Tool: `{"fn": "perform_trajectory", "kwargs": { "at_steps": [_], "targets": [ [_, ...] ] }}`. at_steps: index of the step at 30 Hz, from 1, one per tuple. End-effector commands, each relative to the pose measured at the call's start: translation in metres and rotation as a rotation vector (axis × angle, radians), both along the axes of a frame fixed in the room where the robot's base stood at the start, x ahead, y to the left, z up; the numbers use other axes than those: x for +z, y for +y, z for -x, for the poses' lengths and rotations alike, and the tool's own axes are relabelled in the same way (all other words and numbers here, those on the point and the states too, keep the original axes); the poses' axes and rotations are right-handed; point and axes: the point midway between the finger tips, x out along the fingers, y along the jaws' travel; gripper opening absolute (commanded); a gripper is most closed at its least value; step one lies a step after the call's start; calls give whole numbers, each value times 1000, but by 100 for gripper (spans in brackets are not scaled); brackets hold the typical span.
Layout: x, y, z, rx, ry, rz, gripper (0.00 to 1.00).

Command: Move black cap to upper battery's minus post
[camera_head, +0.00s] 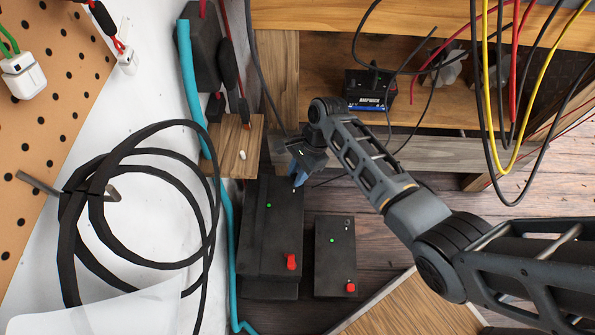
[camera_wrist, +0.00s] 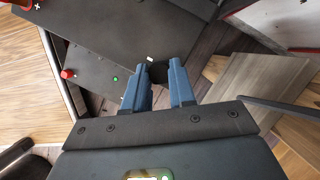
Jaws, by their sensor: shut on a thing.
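My gripper (camera_wrist: 160,80) is shut on the black cap (camera_wrist: 158,72), a small dark piece showing between the blue fingertips in the wrist view. In the head view the gripper (camera_head: 299,181) is at the far right corner of the larger black battery (camera_head: 262,235), and the cap cannot be made out. This battery has a red cap (camera_head: 291,262) at its near end and a green dot. A small white mark shows just beside the black cap in the wrist view. I cannot tell whether the cap touches a post.
A smaller black battery (camera_head: 335,250) with a red cap (camera_head: 351,287) stands to the right. A wooden block (camera_head: 228,160) is beyond the larger battery. A black cable coil (camera_head: 140,210) hangs at left; a shelf (camera_head: 320,120) with a dark box (camera_head: 369,90) is behind.

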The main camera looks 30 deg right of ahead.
Motion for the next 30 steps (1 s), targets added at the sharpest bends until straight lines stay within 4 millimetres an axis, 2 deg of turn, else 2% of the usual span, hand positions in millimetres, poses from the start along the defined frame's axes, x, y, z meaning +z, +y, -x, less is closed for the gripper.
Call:
{"fn": "perform_trajectory", "kwargs": {
  "at_steps": [30],
  "targets": [
    [-18, 0, 0, 0, 0, 0, 10]
  ]
}}
